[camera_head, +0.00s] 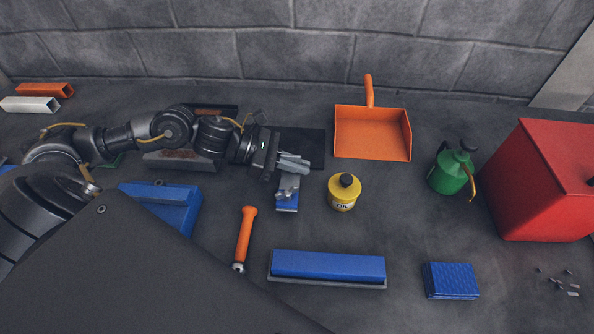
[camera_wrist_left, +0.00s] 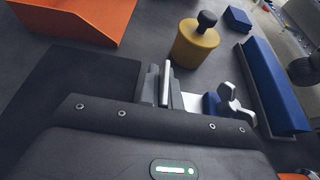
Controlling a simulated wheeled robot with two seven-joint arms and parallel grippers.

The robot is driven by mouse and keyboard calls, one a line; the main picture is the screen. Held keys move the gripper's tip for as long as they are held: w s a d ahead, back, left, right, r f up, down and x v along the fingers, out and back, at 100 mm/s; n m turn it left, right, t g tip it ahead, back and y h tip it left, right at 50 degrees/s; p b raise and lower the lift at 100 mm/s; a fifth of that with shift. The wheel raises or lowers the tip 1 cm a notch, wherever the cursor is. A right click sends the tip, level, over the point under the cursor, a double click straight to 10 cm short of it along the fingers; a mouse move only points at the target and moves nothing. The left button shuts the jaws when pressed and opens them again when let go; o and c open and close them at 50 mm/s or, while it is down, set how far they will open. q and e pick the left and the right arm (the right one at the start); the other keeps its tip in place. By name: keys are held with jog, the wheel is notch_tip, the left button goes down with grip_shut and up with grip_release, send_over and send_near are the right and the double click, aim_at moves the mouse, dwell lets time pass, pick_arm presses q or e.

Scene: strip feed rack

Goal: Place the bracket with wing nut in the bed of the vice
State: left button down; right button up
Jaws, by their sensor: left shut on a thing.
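The bracket with wing nut (camera_head: 287,198) shows as a small blue and silver piece below my left gripper (camera_head: 292,164) in the head view. In the left wrist view its silver wing nut (camera_wrist_left: 234,104) sticks out to the right of the fingers (camera_wrist_left: 163,87). The left gripper is shut on the bracket; the fingers hide part of it. I cannot tell whether it touches the table. A grey metal body with a brownish bed (camera_head: 180,160), partly behind my left arm, may be the vice; I cannot be sure. My right gripper is not in view.
A black mat (camera_head: 314,142) lies beside the left gripper. An orange dustpan (camera_head: 372,135), yellow oil can (camera_head: 342,199), green can (camera_head: 447,174) and red box (camera_head: 545,185) stand right. An orange-handled tool (camera_head: 245,235), long blue block (camera_head: 328,266) and blue case (camera_head: 180,205) lie nearer.

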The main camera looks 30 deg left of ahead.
pick_arm(q)
notch_tip(320, 180, down, 2)
jog(key=shift+f, duration=0.1)
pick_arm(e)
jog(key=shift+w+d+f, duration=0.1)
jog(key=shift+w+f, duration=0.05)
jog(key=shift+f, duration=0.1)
pick_arm(q)
jog(key=shift+f+b, duration=0.1)
jog(key=shift+b, duration=0.3)
jog(key=c, duration=1.6)
grip_release()
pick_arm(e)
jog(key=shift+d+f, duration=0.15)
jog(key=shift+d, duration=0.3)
